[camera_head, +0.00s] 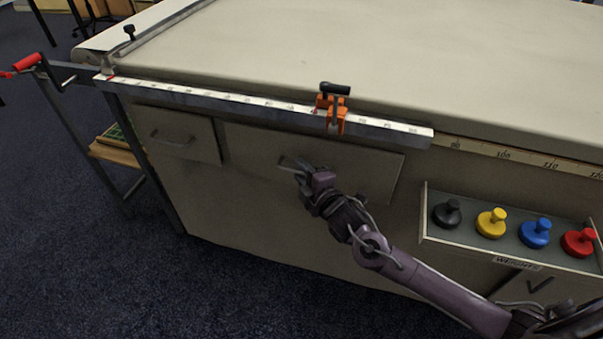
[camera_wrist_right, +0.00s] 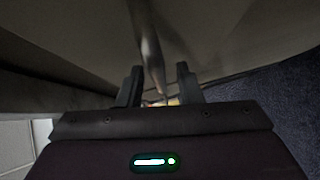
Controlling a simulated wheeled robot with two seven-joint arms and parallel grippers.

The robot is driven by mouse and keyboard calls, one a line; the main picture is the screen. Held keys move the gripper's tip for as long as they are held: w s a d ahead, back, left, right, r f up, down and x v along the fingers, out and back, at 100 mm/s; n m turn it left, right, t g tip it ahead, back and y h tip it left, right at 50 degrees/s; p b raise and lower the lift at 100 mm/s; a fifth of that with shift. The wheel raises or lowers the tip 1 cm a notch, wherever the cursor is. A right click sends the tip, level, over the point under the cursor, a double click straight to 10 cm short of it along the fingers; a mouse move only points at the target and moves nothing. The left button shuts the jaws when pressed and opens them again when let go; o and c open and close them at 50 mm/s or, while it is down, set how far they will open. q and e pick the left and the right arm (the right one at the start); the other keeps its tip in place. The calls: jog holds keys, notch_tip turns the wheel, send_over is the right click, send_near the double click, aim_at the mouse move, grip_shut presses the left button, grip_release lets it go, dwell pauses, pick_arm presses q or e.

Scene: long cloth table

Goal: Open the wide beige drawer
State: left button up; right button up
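The wide beige drawer (camera_head: 250,145) is in the front of the long table, below the ruler rail, and its front looks flush with the table. Its handle (camera_head: 287,161) is partly hidden by my right gripper (camera_head: 302,168), which reaches it from the lower right. In the right wrist view, the handle bar (camera_wrist_right: 148,45) runs down between the two apart fingers of my right gripper (camera_wrist_right: 158,88). A gap shows between the bar and the right-hand finger, so the gripper is open around the handle. My left gripper is not in view.
A narrower beige drawer (camera_head: 182,137) with its own handle is to the left. An orange clamp (camera_head: 333,110) sits on the ruler rail (camera_head: 230,103) above. An open tray (camera_head: 428,236) with several coloured weights juts out at right. Dark carpet (camera_head: 90,260) is clear at lower left.

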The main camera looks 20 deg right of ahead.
jog(key=shift+w, duration=0.2)
jog(key=shift+c, duration=0.2)
grip_shut()
